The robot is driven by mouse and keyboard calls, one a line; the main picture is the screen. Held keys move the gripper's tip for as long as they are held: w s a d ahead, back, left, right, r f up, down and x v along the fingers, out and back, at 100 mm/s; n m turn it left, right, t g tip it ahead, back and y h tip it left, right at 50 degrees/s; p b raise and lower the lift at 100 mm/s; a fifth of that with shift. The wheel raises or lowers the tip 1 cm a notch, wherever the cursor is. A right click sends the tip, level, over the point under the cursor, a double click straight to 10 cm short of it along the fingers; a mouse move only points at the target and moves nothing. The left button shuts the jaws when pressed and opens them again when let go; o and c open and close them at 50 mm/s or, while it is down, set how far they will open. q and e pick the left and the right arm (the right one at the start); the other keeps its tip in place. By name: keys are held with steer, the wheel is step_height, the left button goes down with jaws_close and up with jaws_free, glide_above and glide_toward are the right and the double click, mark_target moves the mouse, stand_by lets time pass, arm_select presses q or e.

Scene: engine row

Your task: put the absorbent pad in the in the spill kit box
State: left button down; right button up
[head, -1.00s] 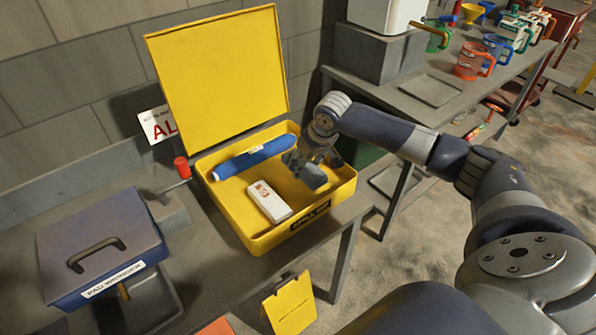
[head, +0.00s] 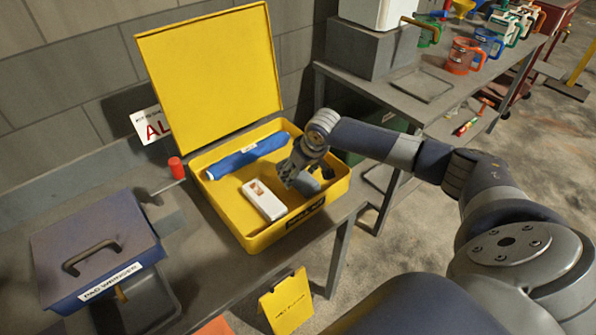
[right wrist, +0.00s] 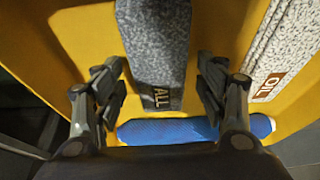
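The yellow spill kit box (head: 252,240) stands open on the bench, its lid (head: 210,72) raised. My right gripper (head: 300,178) is inside its right part, pointing down. In the right wrist view its fingers (right wrist: 160,95) are apart, one on each side of a grey speckled pad (right wrist: 157,50) marked ALL, with gaps at both sides. The pad lies against the yellow box floor; in the head view it is mostly hidden by the gripper. My left gripper is not in view.
A blue roll (head: 246,157) lies along the back of the box; a white pad (head: 264,201) marked OIL (right wrist: 270,87) lies in front. A blue pad wringer case (head: 95,240) stands left. Jugs (head: 465,57) stand on the far bench.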

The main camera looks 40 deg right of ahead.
steer(key=shift+s+r, duration=0.1)
steer(key=shift+r, duration=0.5)
steer(key=b+v, duration=0.1)
steer(key=v, duration=1)
